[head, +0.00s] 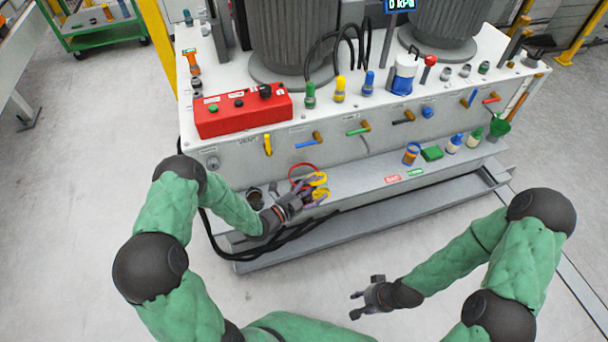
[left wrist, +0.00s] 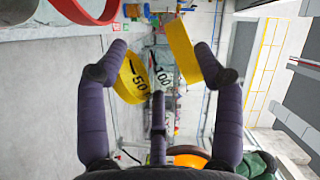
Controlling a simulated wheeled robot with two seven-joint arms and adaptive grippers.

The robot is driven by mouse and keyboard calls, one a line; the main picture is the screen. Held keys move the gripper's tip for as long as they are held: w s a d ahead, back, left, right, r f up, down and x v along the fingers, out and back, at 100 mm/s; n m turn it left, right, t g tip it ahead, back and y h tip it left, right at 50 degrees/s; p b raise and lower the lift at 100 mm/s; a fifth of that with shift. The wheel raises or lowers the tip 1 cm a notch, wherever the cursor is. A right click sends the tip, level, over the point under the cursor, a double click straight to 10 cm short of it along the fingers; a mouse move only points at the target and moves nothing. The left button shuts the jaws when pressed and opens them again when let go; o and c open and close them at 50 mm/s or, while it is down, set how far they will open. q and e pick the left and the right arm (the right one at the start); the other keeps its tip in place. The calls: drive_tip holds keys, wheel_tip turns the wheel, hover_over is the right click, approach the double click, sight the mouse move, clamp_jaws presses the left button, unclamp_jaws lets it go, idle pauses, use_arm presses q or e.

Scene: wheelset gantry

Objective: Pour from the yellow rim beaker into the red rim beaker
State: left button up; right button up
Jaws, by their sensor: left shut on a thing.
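The yellow rim beaker (head: 318,180) is clear, with a yellow band at its rim. My left gripper (head: 308,194) is shut on it, over the grey ledge at the front of the gantry. In the left wrist view the yellow rim (left wrist: 182,50) and the marks 50 and 100 show between the fingers (left wrist: 155,75). The red rim beaker (head: 302,171) is just behind and left of it; its red rim (left wrist: 85,10) shows at the upper left of the wrist view. I cannot tell any liquid level. My right gripper (head: 368,292) is open and empty, away from the ledge.
A dark round cup (head: 254,197) stands on the ledge left of my left gripper. A blue-orange cup (head: 411,153), a green block (head: 432,154) and small bottles (head: 455,142) stand to the right. A red box (head: 242,110) sits above. The ledge's middle is clear.

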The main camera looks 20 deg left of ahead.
use_arm(q)
drive_tip(key=shift+s+d+f+m, duration=1.25)
drive_tip(key=shift+f+m, duration=1.25)
drive_tip(key=shift+f, duration=0.55)
wheel_tip(320, 180, up, 6)
drive_tip(key=t+p, duration=0.1)
drive_tip(key=p, duration=0.3)
drive_tip(key=shift+w+d, duration=0.1)
